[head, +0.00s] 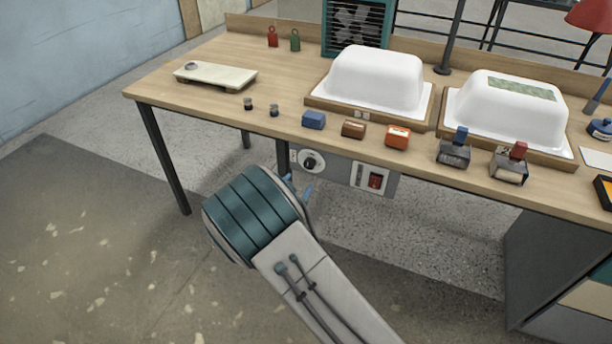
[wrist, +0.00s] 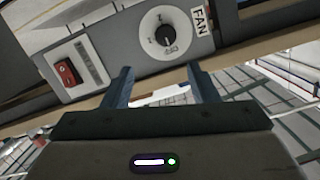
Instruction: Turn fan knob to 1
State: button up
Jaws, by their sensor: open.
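The fan knob (head: 311,161) is a black knob on a white round dial, on a grey panel under the table's front edge. In the wrist view the fan knob (wrist: 165,35) shows near the top, beside a white "FAN" label (wrist: 202,17). My gripper (wrist: 160,78) is open, with its two blue-grey fingers apart and nothing between them. The fingertips point toward the panel and appear below the knob in the picture, apart from it. In the head view my arm hides most of the gripper. The dial's small marks are too small to read surely.
A red rocker switch (head: 375,180) sits on the same panel; it also shows in the wrist view (wrist: 67,72). The wooden table (head: 200,100) holds two white tub shells, several small blocks and stamps. A teal fan (head: 357,25) stands at the back. Floor at left is clear.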

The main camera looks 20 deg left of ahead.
aim_at(308, 167)
jog(key=s+a+f+t, duration=0.2)
jog(key=s+f, duration=0.1)
jog(key=w, duration=0.9)
jog(key=w+d, duration=0.1)
jog(key=w, duration=0.3)
jog(key=shift+w+b, duration=0.25)
jog(key=shift+b, duration=0.1)
jog(key=c, duration=1)
